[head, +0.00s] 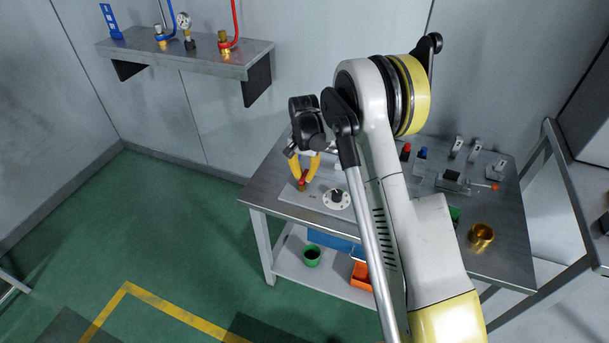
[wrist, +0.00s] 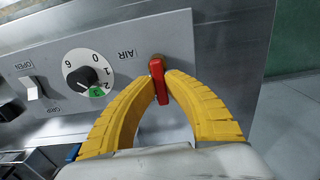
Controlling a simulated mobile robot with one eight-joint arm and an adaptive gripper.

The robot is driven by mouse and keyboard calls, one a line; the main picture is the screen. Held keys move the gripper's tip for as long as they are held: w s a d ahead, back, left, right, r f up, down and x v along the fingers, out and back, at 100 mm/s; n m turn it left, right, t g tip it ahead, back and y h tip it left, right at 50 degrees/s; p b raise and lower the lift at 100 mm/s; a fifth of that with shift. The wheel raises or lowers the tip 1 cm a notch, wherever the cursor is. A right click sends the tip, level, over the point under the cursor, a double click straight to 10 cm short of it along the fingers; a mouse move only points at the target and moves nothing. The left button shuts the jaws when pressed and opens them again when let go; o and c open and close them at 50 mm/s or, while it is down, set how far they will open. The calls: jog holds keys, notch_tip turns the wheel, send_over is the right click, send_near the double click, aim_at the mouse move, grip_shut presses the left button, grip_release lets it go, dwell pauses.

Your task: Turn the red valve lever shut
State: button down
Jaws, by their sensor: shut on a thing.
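The red valve lever (wrist: 159,82) stands out from a grey panel (wrist: 190,40) beside the word AIR. In the wrist view, the yellow fingers of my gripper (wrist: 162,84) are closed on the lever from both sides. A brass piece shows at the lever's top end. In the head view, my gripper (head: 303,178) is at the left part of the table, with the red lever (head: 302,181) between its fingertips. The fingers hide part of the lever's sides.
A dial (wrist: 88,75) and a white switch (wrist: 33,88) marked OPEN and GRIP sit left of the lever. The metal table (head: 262,190) also holds a brass cup (head: 481,236) and small fixtures. A wall shelf (head: 190,55) carries a gauge and hoses. Green floor is open at left.

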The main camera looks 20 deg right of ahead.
aim_at(304, 175)
dwell(0.4)
jog(key=c, duration=1.4)
grip_release()
jog(key=shift+r, duration=0.1)
notch_tip(304, 175, up, 12)
jog(key=shift+f, duration=0.1)
